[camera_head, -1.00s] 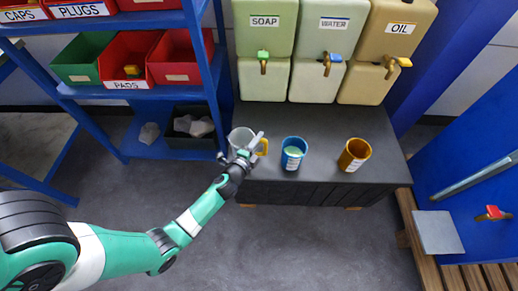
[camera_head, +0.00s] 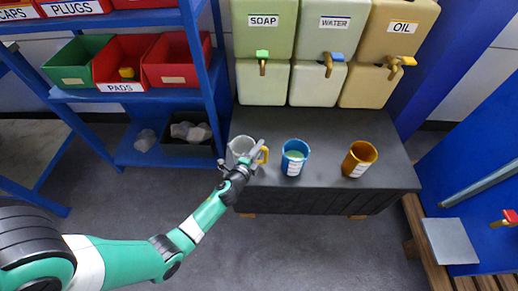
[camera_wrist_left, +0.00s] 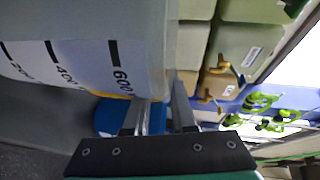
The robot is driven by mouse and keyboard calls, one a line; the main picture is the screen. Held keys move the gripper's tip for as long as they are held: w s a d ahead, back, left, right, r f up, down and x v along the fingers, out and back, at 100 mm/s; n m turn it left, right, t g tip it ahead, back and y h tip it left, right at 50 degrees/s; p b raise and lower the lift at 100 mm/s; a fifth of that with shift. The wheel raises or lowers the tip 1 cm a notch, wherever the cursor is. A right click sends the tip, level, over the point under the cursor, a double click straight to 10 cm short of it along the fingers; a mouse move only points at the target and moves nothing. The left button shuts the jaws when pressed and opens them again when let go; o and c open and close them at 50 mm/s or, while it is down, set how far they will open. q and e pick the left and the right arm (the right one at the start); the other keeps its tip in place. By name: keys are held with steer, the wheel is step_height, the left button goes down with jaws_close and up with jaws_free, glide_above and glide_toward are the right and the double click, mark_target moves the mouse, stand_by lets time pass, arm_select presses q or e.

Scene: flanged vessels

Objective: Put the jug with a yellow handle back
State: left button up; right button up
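The jug with a yellow handle (camera_head: 241,147) is a pale grey cup standing at the left end of the dark bench top. Its yellow handle (camera_head: 264,155) points right. In the left wrist view the jug (camera_wrist_left: 85,45) fills the upper left, with black graduation marks. My left gripper (camera_head: 243,156) is at the near side of the jug, by its handle. In the left wrist view a gap shows between the two fingers (camera_wrist_left: 160,115), with the jug wall left of them. Whether the fingers touch the handle is hidden. My right gripper is not in view.
A blue cup (camera_head: 294,157) and an orange-brown cup (camera_head: 359,159) stand to the right on the bench (camera_head: 325,130). SOAP (camera_head: 264,30), WATER (camera_head: 327,30) and OIL (camera_head: 398,30) dispensers are behind. A blue shelf (camera_head: 214,70) with bins rises close on the left.

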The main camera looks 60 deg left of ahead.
arm_select(q)
steer(key=o, duration=0.4)
steer(key=shift+c, duration=0.2)
steer(key=shift+r+p, duration=0.35)
steer(key=p+v, duration=0.1)
steer(key=v, duration=1.1)
steer(key=shift+f, duration=0.25)
